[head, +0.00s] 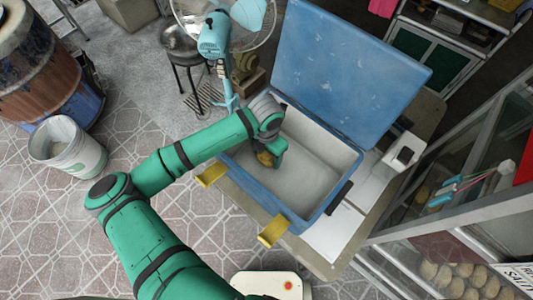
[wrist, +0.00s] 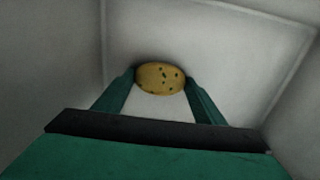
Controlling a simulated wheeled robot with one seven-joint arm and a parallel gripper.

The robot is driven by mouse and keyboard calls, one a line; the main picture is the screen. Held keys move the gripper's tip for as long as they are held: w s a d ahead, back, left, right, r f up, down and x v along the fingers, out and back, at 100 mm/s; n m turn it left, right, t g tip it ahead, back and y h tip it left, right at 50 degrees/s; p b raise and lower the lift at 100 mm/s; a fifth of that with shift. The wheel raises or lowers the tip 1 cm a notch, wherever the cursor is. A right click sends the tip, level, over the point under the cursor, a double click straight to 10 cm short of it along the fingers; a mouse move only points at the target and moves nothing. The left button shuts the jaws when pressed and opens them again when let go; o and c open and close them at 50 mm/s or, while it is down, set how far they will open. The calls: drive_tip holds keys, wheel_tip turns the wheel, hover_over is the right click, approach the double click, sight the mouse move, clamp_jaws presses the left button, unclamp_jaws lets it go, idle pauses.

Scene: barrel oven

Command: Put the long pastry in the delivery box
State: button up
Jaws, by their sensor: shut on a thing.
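The delivery box (head: 349,171) is a blue cooler with a pale inside, and its blue lid (head: 345,65) stands open at the back. My gripper (wrist: 160,82) is inside the box and shut on the pastry (wrist: 160,78), a golden piece with dark specks. In the wrist view the pastry shows end-on between the two green fingers, with the pale box walls around it. In the head view a small part of the pastry (head: 265,159) shows beside my gripper, near the left side of the box. Whether it touches the box floor I cannot tell.
A turquoise fan (head: 215,35) stands behind the box at the left. A glass display case (head: 470,190) is close on the right. A white bucket (head: 75,150) and a barrel (head: 45,70) are at the far left. Yellow latches (head: 272,231) stick out in front of the box.

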sight(267, 156)
drive_tip(key=o, duration=1)
drive_tip(key=shift+o, duration=0.2)
wheel_tip(267, 156, up, 12)
drive_tip(key=shift+f, duration=4.6)
